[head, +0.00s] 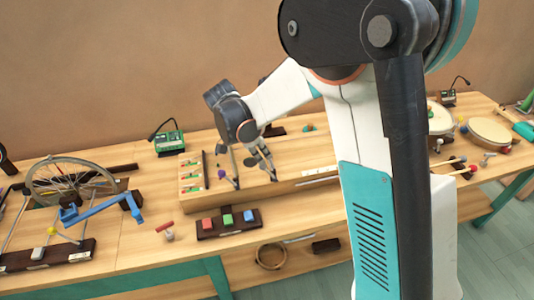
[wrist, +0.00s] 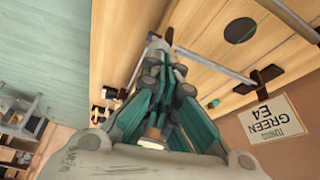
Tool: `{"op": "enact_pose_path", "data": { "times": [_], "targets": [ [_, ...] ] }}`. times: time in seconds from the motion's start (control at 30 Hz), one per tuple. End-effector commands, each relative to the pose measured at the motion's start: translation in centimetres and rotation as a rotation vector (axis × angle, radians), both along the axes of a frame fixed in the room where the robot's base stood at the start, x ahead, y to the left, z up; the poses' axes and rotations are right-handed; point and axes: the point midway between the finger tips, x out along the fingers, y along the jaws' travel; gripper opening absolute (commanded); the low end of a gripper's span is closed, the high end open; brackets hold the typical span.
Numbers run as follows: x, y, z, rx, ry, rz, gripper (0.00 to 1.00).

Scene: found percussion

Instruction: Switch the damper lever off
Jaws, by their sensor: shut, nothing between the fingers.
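My gripper (head: 264,164) is low over the long wooden box instrument on the bench, beside its front side. In the wrist view my gripper (wrist: 157,48) is shut and empty, its fingertips close to the wooden board. A thin upright lever with a purple knob (head: 222,174) stands on the box, left of my gripper; I cannot tell whether it is the damper lever or which way that is set. In the wrist view a dark bracket with a rod (wrist: 265,75) sits on the board, right of my fingers and apart from them. My arm hides part of the box.
A wheel on a stand (head: 70,180) with a blue arm is at the left. A block with red, green and blue buttons (head: 229,220) lies before the box. A red-handled piece (head: 166,230) is beside it. A tuning card (wrist: 273,122) reads GREEN E4. Drums (head: 490,130) stand at right.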

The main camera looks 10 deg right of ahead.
Motion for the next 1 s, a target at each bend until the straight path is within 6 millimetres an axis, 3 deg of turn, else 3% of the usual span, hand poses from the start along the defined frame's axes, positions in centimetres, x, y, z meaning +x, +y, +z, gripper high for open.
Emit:
{"op": "enact_pose_path", "data": {
  "times": [0.67, 1.0],
  "targets": [
    [0.1, 0.1, 0.0, 0.001, -0.001, -0.001, 0.0],
    [1.3, -3.3, 3.0, 0.001, -0.001, 0.004, 0.0]
  ]
}}
